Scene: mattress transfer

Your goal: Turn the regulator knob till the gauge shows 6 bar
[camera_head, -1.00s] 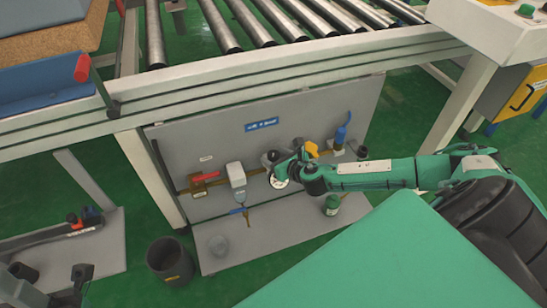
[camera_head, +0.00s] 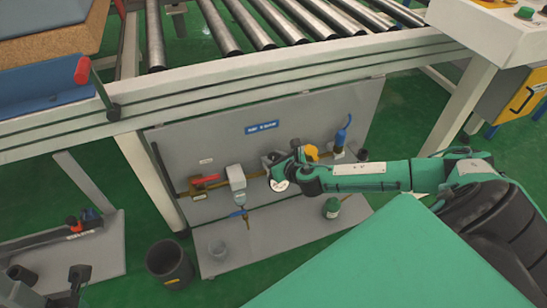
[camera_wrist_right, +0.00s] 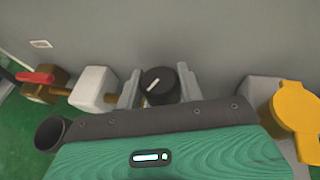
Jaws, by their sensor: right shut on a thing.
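The regulator knob (camera_wrist_right: 160,86) is black with a white mark and sits between the two fingers of my right gripper (camera_wrist_right: 159,90) in the right wrist view. That gripper is shut on it. In the head view my right gripper (camera_head: 281,165) is at the grey panel and hides most of the knob. A round white dial face, likely the gauge (camera_head: 279,185), shows just below the gripper; its needle is too small to read. Dark parts, probably of my left gripper (camera_head: 50,275), show at the bottom left corner; its jaw state is unclear.
On the panel (camera_head: 350,100) are a red-handled valve (camera_head: 205,179), a white-topped filter unit (camera_head: 236,176), a yellow part (camera_head: 312,152) and a blue fitting (camera_head: 342,136). A dark bin (camera_head: 170,262) stands on the floor.

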